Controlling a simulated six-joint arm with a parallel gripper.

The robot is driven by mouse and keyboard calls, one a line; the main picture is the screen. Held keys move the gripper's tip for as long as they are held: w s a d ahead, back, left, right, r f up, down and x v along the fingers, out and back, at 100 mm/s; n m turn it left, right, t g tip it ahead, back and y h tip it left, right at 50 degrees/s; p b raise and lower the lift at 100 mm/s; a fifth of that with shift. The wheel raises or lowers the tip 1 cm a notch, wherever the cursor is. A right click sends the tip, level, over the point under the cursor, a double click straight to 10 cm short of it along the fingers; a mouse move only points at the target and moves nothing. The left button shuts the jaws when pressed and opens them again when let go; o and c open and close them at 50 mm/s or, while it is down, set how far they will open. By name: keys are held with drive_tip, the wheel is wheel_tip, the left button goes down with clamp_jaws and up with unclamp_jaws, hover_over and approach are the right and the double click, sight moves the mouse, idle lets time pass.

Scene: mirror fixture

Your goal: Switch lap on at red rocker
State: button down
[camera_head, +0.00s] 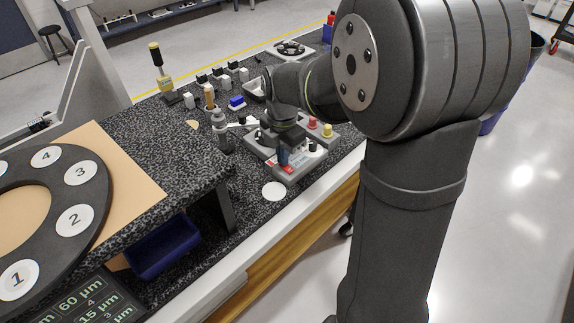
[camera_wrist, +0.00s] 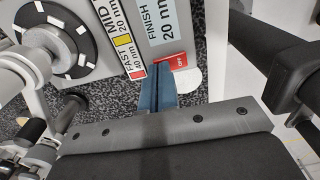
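The red rocker (camera_wrist: 180,62) shows in the wrist view just beyond my fingertips, with "OFF" printed on its visible part. My gripper (camera_wrist: 156,84) has two blue fingers that lie together with only a thin dark line between them. They hold nothing that I can see. The fingertips overlap the near left edge of the rocker in the picture; whether they touch it I cannot tell. In the head view my blue fingers (camera_head: 284,156) point down at the front of the grey control box (camera_head: 291,176). The rocker is too small there to make out its tilt.
A yellow knob (camera_head: 327,130) and black knob (camera_head: 312,146) stand right of my fingers.

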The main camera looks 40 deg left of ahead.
drive_tip(key=shift+f, duration=0.15)
drive_tip(key=shift+r, duration=3.55)
drive_tip(key=shift+f, duration=0.1)
wheel_tip(320, 180, down, 7)
drive_tip(key=shift+r, duration=4.3)
drive_tip(key=a+r+n+t, duration=0.2)
drive_tip(key=a+r+n, duration=0.3)
drive_tip(key=a+r, duration=0.5)
drive_tip(key=shift+s+a+n+y, duration=0.25)
drive_tip(key=shift+a+n+y, duration=0.05)
drive_tip(key=shift+a, duration=0.95)
